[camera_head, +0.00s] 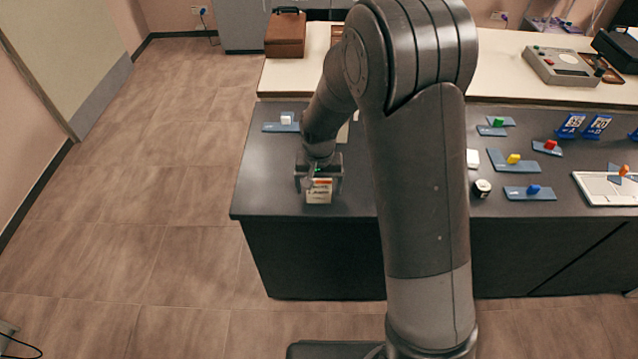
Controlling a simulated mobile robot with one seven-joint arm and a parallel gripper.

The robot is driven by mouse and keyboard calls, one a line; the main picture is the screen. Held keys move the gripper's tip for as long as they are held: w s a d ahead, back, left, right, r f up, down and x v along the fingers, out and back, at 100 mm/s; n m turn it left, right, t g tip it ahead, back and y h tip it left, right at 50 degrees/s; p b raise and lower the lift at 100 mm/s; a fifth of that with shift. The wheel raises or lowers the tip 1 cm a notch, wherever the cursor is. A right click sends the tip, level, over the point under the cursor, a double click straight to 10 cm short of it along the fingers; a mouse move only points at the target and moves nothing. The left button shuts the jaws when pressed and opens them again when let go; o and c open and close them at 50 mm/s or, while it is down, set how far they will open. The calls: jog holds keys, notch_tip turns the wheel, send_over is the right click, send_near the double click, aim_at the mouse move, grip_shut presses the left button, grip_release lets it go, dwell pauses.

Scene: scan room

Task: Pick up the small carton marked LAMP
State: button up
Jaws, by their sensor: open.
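A small pale carton (319,194) with an orange band and dark print stands near the front left edge of the dark table (265,180). Its print is too small to read, so I cannot tell whether it says LAMP. My gripper (319,183) is open, pointing down over the carton. One finger shows to each side of the carton's upper part. I cannot tell whether either finger touches it. The gripper hides the carton's top, and my arm hides the middle of the table.
A white cube on a blue plate (270,127) lies behind the gripper to the left. Right of my arm are several blue plates with coloured pieces, a small black-and-white object (482,188) and a white tray (607,203). A brown case (285,36) stands on the pale back counter.

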jog(key=shift+c, duration=0.6)
jog(key=c, duration=1)
jog(key=shift+r, duration=0.1)
